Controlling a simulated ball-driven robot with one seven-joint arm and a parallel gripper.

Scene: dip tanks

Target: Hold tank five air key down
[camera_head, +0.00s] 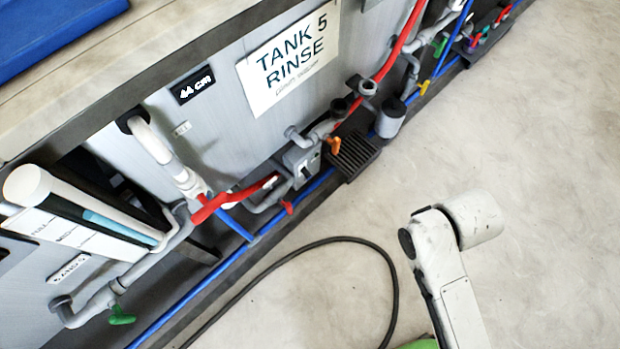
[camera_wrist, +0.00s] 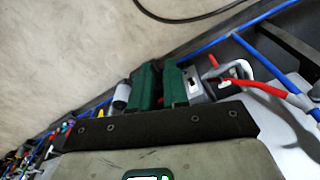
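In the wrist view a grey box (camera_wrist: 194,84) shows just right of my fingers. My gripper (camera_wrist: 159,76) has two dark green fingers close together with a narrow gap. Whether they touch the box or hold anything is unclear. The head view shows only my arm's elbow, not the gripper.
A dark grate (camera_head: 354,156) and an orange handle (camera_head: 333,145) sit right of the box. A red hose (camera_head: 232,197) and a blue pipe (camera_head: 190,300) run along the tank. A black cable (camera_head: 391,275) lies on the otherwise open floor.

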